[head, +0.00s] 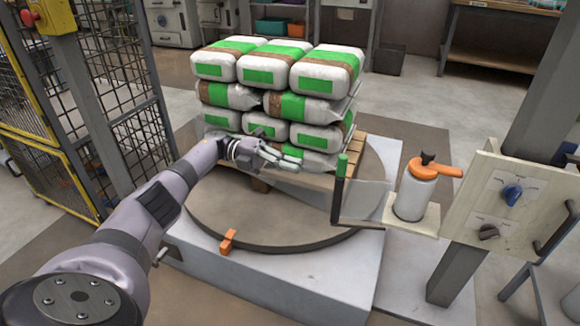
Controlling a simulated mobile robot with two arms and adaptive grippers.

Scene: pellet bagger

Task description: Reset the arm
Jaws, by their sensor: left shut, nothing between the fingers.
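My left arm reaches in from the lower left. My left gripper (287,160) is shut and empty, in front of the lower bags of a stack. The stacked white and green bags (325,73) stand in several layers on a wooden pallet (318,180). The gripper overlaps the bottom bags in the picture; I cannot tell if it touches them. The pallet sits on a round turntable (215,222) on a grey base. My right gripper is not in view.
A knob panel (500,205) is at the right. A yellow-framed mesh fence (45,150) is at the left. An orange block (227,241) is at the turntable's front edge.

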